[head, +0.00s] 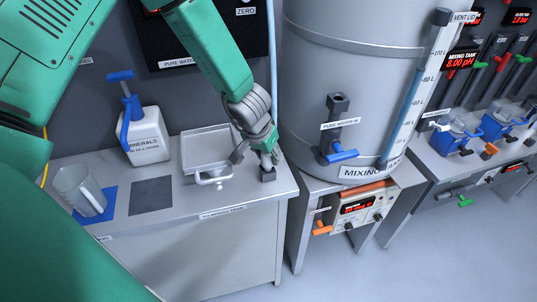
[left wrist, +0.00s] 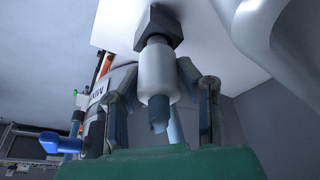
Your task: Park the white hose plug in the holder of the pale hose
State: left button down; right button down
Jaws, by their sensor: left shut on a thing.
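My left gripper (head: 257,150) is at the right end of the counter, shut on the white hose plug (left wrist: 157,72). In the left wrist view the plug sits between the two fingers, with a bluish hose end below it. The plug's grey tip meets the dark square holder (left wrist: 158,27); how deep it sits cannot be told. In the head view the dark holder (head: 267,174) stands on the counter right under the fingertips, and the gripper mostly hides the plug. The pale hose (head: 272,75) runs up behind my gripper. My right gripper is not in view.
A white tray (head: 206,140) with a front handle stands just left of my gripper. A minerals bottle (head: 142,135) and a clear jug (head: 78,192) on a blue mat stand farther left. The large mixing tank (head: 345,75) with a blue-handled valve (head: 337,152) rises close on the right.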

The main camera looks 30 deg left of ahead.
aim_at(265, 154)
pick_arm(q)
jog(key=shift+f+b, duration=0.55)
jog(key=shift+f, duration=0.5)
jog(key=c, duration=0.6)
grip_release()
jog(key=shift+p+v, duration=1.85)
jog(key=shift+v, duration=1.2)
